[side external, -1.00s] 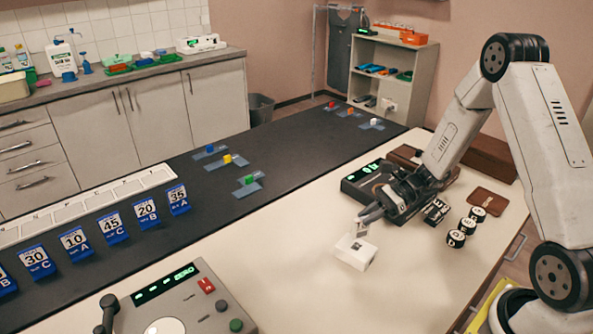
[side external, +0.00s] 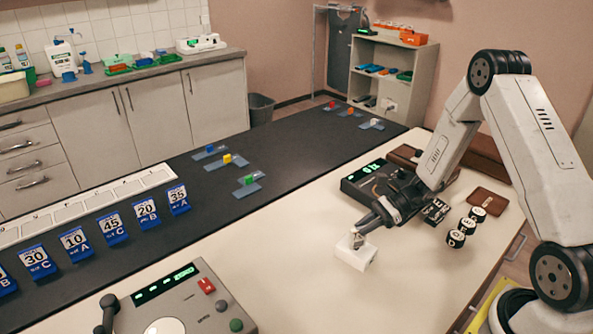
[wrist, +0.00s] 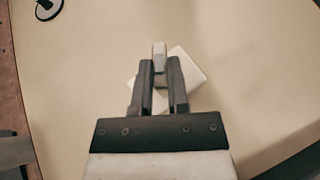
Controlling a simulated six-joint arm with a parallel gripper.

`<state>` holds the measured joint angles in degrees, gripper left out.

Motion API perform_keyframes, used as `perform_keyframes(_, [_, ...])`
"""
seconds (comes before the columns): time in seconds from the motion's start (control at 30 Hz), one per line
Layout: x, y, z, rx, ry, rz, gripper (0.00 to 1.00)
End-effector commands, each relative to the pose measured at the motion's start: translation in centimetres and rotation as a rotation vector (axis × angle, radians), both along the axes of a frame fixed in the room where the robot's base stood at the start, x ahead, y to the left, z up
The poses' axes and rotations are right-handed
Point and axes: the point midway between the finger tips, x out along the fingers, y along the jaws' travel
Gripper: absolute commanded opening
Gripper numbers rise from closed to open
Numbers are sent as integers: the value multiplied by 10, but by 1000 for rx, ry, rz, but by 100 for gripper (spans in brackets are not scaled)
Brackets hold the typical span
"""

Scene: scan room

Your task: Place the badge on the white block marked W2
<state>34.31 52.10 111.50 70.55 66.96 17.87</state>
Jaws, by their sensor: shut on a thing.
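The white block (side external: 352,258) stands on the pale table, right of the centre of the side external view. Its W2 marking is not readable. In the wrist view, it (wrist: 190,70) shows behind and beside the fingers. My gripper (side external: 360,233) points down just above the block's top. In the wrist view, my gripper (wrist: 160,75) is shut on a small pale piece, which I take as the badge (wrist: 159,57). The badge (side external: 358,241) is small and partly hidden by the fingers in the side view. I cannot tell whether it touches the block.
A control panel (side external: 183,306) with buttons stands at the front. Behind my gripper is a dark device (side external: 362,184) with a green display. Black round pieces (side external: 456,238) and a brown wallet-like item (side external: 488,201) lie to the right. The table left of the block is clear.

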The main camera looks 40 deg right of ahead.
Motion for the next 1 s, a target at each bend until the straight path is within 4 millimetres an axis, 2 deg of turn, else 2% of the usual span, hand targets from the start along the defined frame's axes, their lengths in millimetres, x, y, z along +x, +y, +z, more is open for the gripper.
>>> perform_keyframes(0.07, [0, 0, -2, 0, 0, 0, 0])
perform_keyframes(0.1, [0, 0, -2, 0, 0, 0, 26])
perform_keyframes(0.2, [0, 0, -2, 0, 0, 0, 55])
perform_keyframes(0.67, [0, 0, 1, 0, 0, 0, 55])
perform_keyframes(0.87, [-5, -14, 9, -2, -2, -2, 55])
perform_keyframes(1.0, [-11, -30, 18, -1, -2, -4, 55])
